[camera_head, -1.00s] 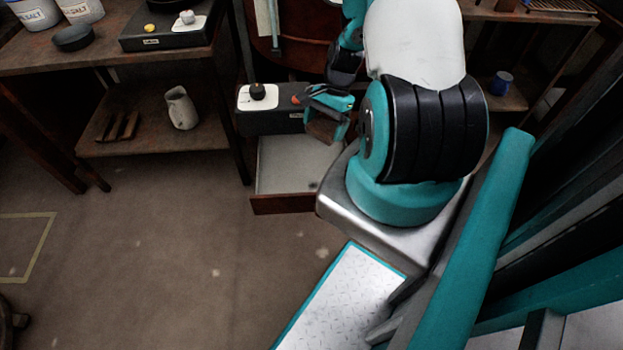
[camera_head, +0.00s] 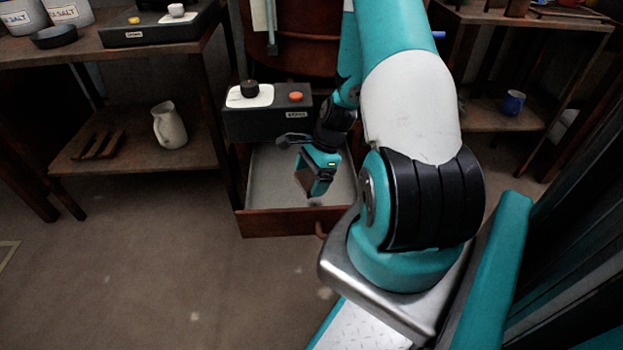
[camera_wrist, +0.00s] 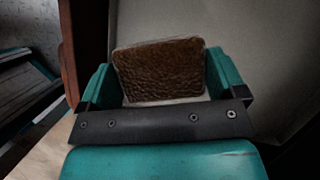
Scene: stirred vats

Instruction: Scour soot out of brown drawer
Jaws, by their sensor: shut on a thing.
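The brown drawer (camera_head: 285,223) stands pulled open below a dark control box in the head view. Its floor is pale grey, and I cannot clearly make out soot on it. My gripper (camera_head: 314,180) points down inside the drawer's right half, close to the floor; I cannot tell whether it touches. It is shut on a brown, rough-textured scrubbing pad (camera_wrist: 160,70), which fills the space between the teal fingers in the wrist view. The drawer's brown wall (camera_wrist: 89,40) runs along the left there, with the grey floor beyond. My arm hides the drawer's right back part.
The dark control box (camera_head: 268,124) with a black knob and an orange button overhangs the drawer's back. A shelf table (camera_head: 130,160) with a white jug (camera_head: 168,126) stands left. Another shelf with a blue mug (camera_head: 513,102) stands right. The floor in front left is clear.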

